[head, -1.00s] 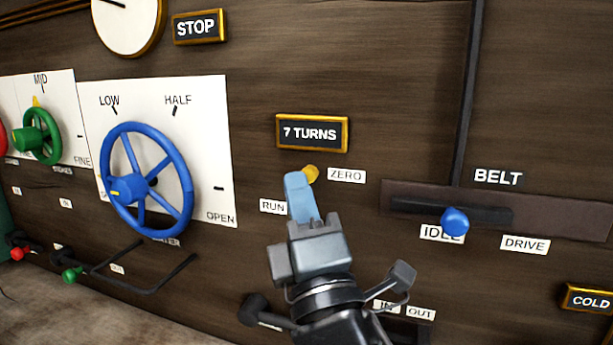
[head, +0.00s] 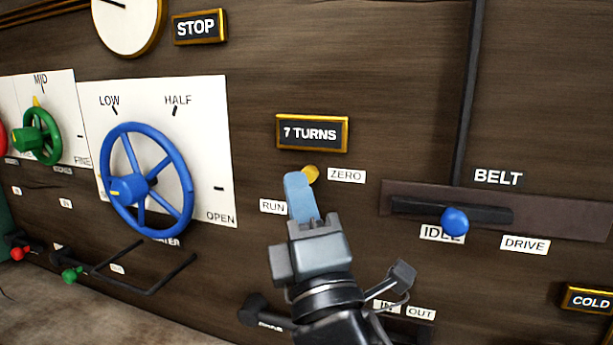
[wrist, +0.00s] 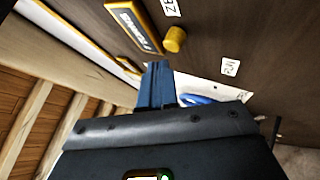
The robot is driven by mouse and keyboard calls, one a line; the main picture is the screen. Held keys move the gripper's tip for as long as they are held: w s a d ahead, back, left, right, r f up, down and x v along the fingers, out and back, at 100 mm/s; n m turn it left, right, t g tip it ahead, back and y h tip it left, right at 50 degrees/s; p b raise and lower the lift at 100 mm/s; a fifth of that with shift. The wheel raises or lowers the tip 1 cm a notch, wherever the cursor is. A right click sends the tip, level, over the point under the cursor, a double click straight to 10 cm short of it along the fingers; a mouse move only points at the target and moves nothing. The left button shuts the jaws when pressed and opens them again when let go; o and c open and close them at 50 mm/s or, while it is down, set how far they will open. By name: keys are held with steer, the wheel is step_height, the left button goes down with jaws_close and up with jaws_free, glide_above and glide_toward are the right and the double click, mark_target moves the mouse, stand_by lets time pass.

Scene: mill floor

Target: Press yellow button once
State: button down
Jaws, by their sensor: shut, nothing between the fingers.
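The yellow button (head: 312,173) is a small round knob on the dark wooden panel, below the "7 TURNS" sign and left of the "ZERO" label. My gripper (head: 296,178) has its blue fingers shut and empty. In the head view the fingertips overlap the button's left edge and hide part of it. In the wrist view the whole button (wrist: 175,39) shows just beyond and a little right of the blue fingertips (wrist: 158,66), with a gap in the picture. I cannot tell exactly how far the tips are from it.
A blue handwheel (head: 148,182) stands out from a white plate at the left, with a green one (head: 38,142) beyond. A blue-knobbed belt lever (head: 455,221) is at the right. The "7 TURNS" sign (head: 312,133) is just above the button. Bent dark rods stick out at lower left.

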steer(key=shift+w, duration=0.1)
steer(key=shift+w+d, duration=0.15)
steer(key=shift+w, duration=0.1)
steer(key=shift+w+d, duration=0.15)
steer(key=shift+w, duration=0.35)
stand_by(0.7)
steer(key=shift+s, duration=0.15)
stand_by(0.3)
steer(key=shift+s+a, duration=0.3)
steer(key=shift+s, duration=0.45)
steer(key=shift+s+a+b, duration=0.3)
steer(key=shift+s, duration=0.5)
steer(key=shift+s+a+b, duration=0.25)
steer(key=shift+s+b, duration=0.05)
steer(key=shift+s, duration=0.45)
steer(key=shift+s+a+b, duration=0.3)
steer(key=shift+s, duration=0.5)
